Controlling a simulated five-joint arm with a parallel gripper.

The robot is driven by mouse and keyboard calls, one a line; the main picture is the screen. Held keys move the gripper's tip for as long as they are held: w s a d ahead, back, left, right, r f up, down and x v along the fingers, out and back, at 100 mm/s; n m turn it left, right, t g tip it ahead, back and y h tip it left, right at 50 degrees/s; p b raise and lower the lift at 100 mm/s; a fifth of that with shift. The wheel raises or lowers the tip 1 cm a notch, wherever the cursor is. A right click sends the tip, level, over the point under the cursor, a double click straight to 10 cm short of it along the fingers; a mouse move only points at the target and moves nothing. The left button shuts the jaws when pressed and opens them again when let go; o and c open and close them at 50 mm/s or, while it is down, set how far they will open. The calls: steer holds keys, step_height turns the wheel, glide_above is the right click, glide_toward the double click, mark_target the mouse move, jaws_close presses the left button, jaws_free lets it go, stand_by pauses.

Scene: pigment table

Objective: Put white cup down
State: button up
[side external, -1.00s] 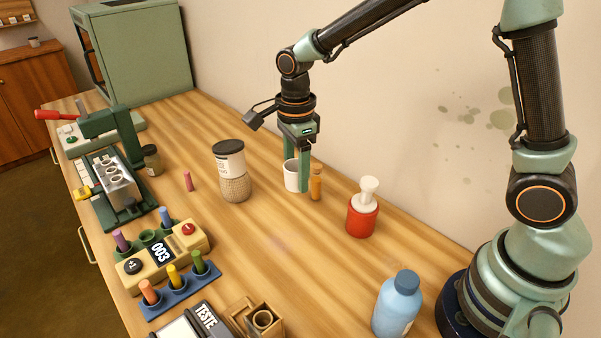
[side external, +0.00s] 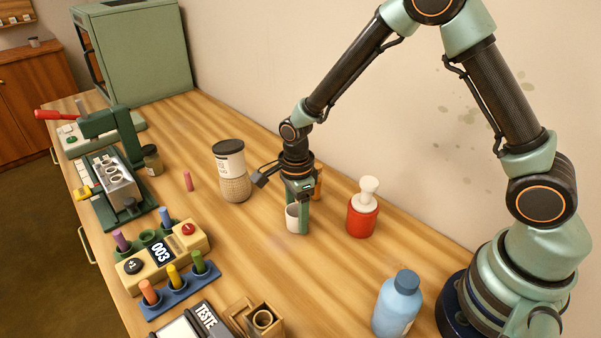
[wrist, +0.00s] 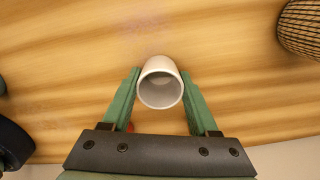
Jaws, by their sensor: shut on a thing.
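The white cup (side external: 292,217) is upright between the green fingers of my gripper (side external: 298,220) in the side view. My gripper is shut on it. In the wrist view the cup (wrist: 160,84) sits between the two fingertips of my gripper (wrist: 160,88), its open mouth facing the camera and its inside empty. The cup is at or very close to the wooden table (side external: 262,270); I cannot tell whether its base touches. One finger hides part of the cup's right side in the side view.
An orange bottle (side external: 318,183) stands just behind my gripper, partly hidden. A red pump bottle (side external: 362,216) stands to the right, and a jar with a dark lid (side external: 233,177) to the left. A blue bottle (side external: 398,305) is nearer the front. The table in front of the cup is clear.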

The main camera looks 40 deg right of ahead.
steer(key=shift+f, duration=0.1)
steer(key=o, duration=1.4)
steer(key=shift+c, duration=0.2)
step_height(320, 180, up, 11)
steer(key=s+d+r+n+t, duration=0.2)
steer(key=s+d+r+n, duration=0.2)
steer(key=n, duration=0.6)
steer(key=s+d+r+n+t, duration=0.3)
steer(key=s+d+r+n, duration=0.1)
steer(key=s+r+n, duration=0.3)
steer(key=shift+s+d+r+n+t, duration=0.3)
steer(key=shift+r+n, duration=0.8)
steer(key=shift+n, duration=0.9)
